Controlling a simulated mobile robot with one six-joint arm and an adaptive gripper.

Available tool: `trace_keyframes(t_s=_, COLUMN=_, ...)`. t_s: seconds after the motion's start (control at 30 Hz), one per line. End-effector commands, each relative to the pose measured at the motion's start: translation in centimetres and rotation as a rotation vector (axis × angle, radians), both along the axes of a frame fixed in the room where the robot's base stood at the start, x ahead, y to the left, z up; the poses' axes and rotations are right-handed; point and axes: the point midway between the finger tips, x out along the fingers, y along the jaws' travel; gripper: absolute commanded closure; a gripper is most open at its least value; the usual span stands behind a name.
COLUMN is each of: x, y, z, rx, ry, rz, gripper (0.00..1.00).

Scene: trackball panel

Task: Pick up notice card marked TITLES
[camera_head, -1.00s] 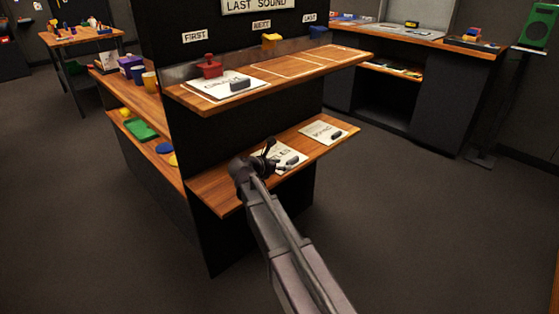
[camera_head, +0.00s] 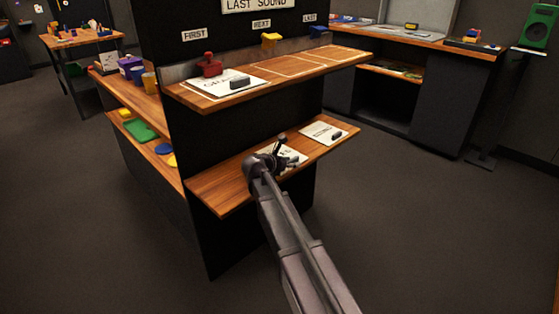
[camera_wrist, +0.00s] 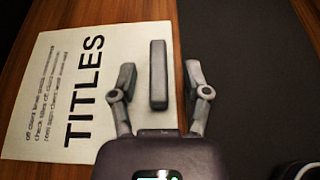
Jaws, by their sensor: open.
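The TITLES notice card (camera_wrist: 45,105) lies flat on wood in the wrist view, white with large black letters and smaller lines of text. A dark grey bar-shaped handle (camera_wrist: 158,75) stands on its right part. My gripper (camera_wrist: 160,80) is open, its two fingers on either side of the handle's near end, with gaps showing on both sides. In the head view my gripper (camera_head: 281,152) is over the lower wooden shelf (camera_head: 222,192), covering much of the TITLES card (camera_head: 294,156).
A second card with a dark handle (camera_head: 322,131) lies farther right on the lower shelf. The upper shelf (camera_head: 345,60) overhangs behind and above, with another card (camera_head: 215,87) and a red piece (camera_head: 211,66). Dark floor is clear in front.

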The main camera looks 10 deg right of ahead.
Motion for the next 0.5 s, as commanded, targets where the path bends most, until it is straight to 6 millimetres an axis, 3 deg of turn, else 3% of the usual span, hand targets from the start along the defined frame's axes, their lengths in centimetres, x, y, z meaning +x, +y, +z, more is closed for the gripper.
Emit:
trace_keyframes(t_s=0.43, x=-0.03, y=-0.01, z=0.04, rx=0.0, ry=0.0, rz=0.0, gripper=0.39)
trace_keyframes(t_s=0.5, x=-0.03, y=-0.01, z=0.04, rx=0.0, ry=0.0, rz=0.0, gripper=0.56)
